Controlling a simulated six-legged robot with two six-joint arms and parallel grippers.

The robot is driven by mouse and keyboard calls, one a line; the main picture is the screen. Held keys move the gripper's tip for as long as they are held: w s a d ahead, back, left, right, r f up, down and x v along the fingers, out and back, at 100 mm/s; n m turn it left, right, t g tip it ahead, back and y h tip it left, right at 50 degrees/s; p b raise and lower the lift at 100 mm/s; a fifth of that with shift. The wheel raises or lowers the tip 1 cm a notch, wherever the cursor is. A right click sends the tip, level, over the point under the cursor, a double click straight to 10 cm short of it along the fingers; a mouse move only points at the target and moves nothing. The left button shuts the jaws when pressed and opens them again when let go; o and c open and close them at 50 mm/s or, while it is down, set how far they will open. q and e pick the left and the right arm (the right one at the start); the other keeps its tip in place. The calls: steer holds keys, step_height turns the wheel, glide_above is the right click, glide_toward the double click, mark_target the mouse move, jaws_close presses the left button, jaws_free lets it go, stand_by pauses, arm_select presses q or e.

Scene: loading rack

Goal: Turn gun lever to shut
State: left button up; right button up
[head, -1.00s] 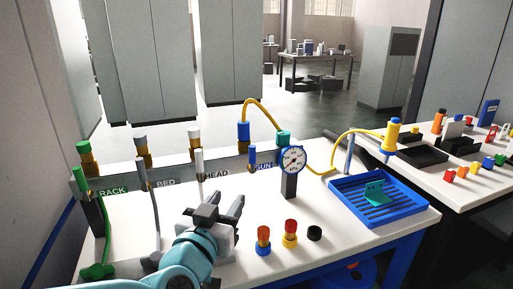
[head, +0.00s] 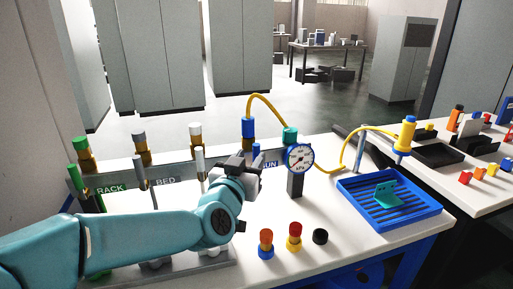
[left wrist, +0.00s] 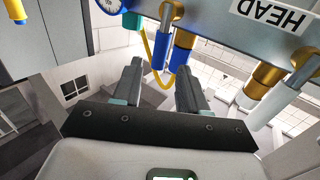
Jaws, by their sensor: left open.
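The gun lever (head: 256,151) is a short blue handle, standing upright on the grey panel by the partly covered GUN label (head: 270,163). In the left wrist view the blue lever (left wrist: 162,30) shows at the top, below a gold pivot. My left gripper (head: 238,163) is open and empty in front of the panel, close to the lever, and covers its lower part. In the left wrist view the spread fingers of the gripper (left wrist: 156,75) point toward the lever, with a gap between. My right gripper is not in view.
A pressure gauge (head: 300,158) stands just right of the lever. A blue fitting (head: 248,128) with a yellow hose (head: 270,103) rises behind. The white HEAD lever (head: 200,160) is left. Several knobs and a blue tray (head: 425,222) sit on the white bench.

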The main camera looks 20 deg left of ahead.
mark_target(255, 152)
arm_select(q)
steer(key=w, duration=0.4)
steer(key=shift+w+f, duration=0.1)
steer(key=shift+w, duration=0.3)
steer(key=shift+w+p, duration=0.3)
steer(key=shift+w, duration=0.1)
steer(key=shift+c, duration=0.3)
jaws_close()
